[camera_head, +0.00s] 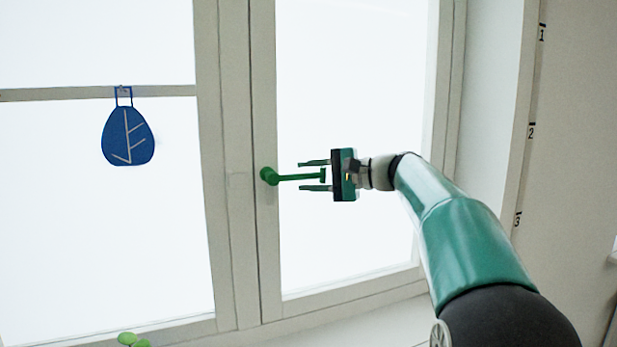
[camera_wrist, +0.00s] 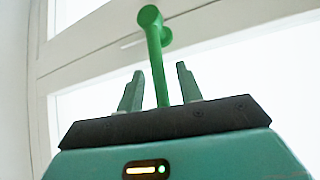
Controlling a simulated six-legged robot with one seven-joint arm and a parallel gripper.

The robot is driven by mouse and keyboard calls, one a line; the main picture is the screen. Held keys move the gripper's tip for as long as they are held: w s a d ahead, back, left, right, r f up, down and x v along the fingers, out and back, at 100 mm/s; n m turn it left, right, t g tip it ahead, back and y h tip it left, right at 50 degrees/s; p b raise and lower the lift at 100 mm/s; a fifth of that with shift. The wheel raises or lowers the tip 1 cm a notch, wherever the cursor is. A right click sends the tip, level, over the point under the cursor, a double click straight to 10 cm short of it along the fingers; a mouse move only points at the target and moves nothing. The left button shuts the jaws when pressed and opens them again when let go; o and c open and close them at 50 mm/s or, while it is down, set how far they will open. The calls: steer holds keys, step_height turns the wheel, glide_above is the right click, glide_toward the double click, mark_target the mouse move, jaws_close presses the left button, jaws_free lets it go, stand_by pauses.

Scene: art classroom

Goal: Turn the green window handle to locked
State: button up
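The green window handle (camera_head: 290,178) sits on the window's middle frame in the head view. Its round base is on the frame and its lever points right, about horizontal. My gripper (camera_head: 315,175) is at the lever's right end, with one finger above it and one below. In the wrist view the handle (camera_wrist: 155,45) runs down between the two fingertips of my gripper (camera_wrist: 158,85). Gaps show on both sides of the lever, so the fingers are open around it. Whether either finger touches it cannot be told.
A blue leaf-shaped ornament (camera_head: 128,136) hangs on the left pane's crossbar. The window frame (camera_head: 235,130) stands close behind the handle. A wall with a numbered scale (camera_head: 531,131) is at the right. A small green thing (camera_head: 132,340) shows at the bottom left.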

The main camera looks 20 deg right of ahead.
steer(key=shift+w+a, duration=0.2)
jaws_close()
